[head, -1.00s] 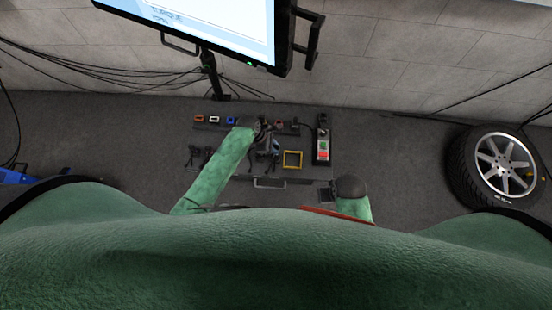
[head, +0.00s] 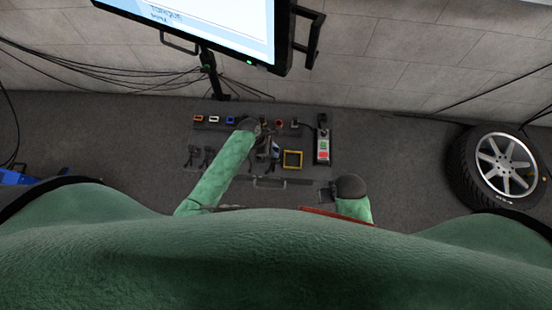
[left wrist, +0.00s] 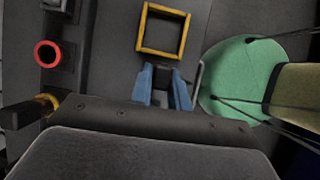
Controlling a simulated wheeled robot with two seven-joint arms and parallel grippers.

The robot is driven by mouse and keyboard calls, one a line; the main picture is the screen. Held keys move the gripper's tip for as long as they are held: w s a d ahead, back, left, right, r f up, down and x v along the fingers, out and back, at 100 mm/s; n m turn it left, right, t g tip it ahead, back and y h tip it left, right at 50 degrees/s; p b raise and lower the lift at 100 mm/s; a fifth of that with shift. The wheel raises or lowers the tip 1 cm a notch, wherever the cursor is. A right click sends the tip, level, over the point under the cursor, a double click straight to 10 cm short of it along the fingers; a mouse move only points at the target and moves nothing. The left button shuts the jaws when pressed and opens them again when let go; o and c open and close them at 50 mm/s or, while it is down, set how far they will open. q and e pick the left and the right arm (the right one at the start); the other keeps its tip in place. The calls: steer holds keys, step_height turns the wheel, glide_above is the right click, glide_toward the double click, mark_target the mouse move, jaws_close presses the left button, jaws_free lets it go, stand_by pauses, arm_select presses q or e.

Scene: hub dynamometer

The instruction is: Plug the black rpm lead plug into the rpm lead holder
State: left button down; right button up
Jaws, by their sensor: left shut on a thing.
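My left gripper (head: 270,152) is over the work surface in the head view. In the left wrist view its blue fingers (left wrist: 164,88) are shut on a small black thing, seemingly the black rpm lead plug (left wrist: 162,74), mostly hidden between them. Holders stand in a row at the back: a red one (head: 279,123) and a grey one (head: 295,122) are right of my left wrist. The red ring holder (left wrist: 47,54) is left of the fingers in the wrist view, apart from the plug. I cannot tell which is the rpm lead holder. My right gripper (head: 326,195) is small and dark at the front right.
A yellow square frame (head: 292,159) lies just right of my left gripper. A control box (head: 323,147) with green and red buttons is farther right. Orange (head: 199,118) and blue (head: 230,120) holders are at the left. A monitor (head: 200,25) overhangs the back.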

arm_select(q)
steer(key=shift+f+b, duration=0.4)
steer(key=shift+f, duration=1.1)
steer(key=c, duration=1.3)
jaws_free()
steer(key=shift+o, duration=0.2)
steer(key=b+v, duration=0.2)
steer(key=v, duration=0.5)
steer(key=shift+a+r, duration=0.15)
steer(key=shift+r, duration=0.25)
